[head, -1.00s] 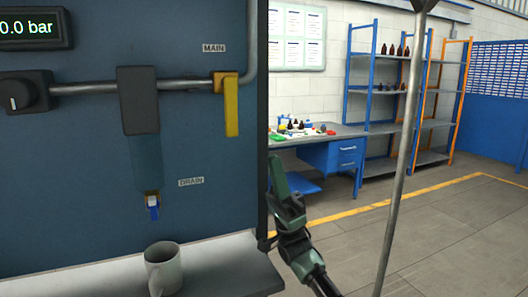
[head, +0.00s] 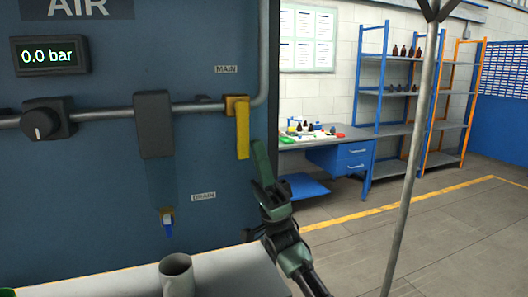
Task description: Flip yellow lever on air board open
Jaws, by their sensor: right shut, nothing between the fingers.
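The yellow lever (head: 242,132) hangs straight down from the pipe under the MAIN label, at the right side of the dark blue air board (head: 95,190). The display (head: 50,56) on the board reads 0.0 bar. My right gripper (head: 261,160) is shut and empty. Its green fingers point up, just right of and slightly below the lever's lower end. I cannot tell whether they touch the lever. My left gripper is not in view.
A grey cup (head: 176,275) stands on the ledge (head: 240,270) below the board. A blue drain valve (head: 167,222) hangs above it. A metal pole (head: 408,150) stands to the right. A workbench (head: 340,140) and shelves (head: 388,135) are farther back.

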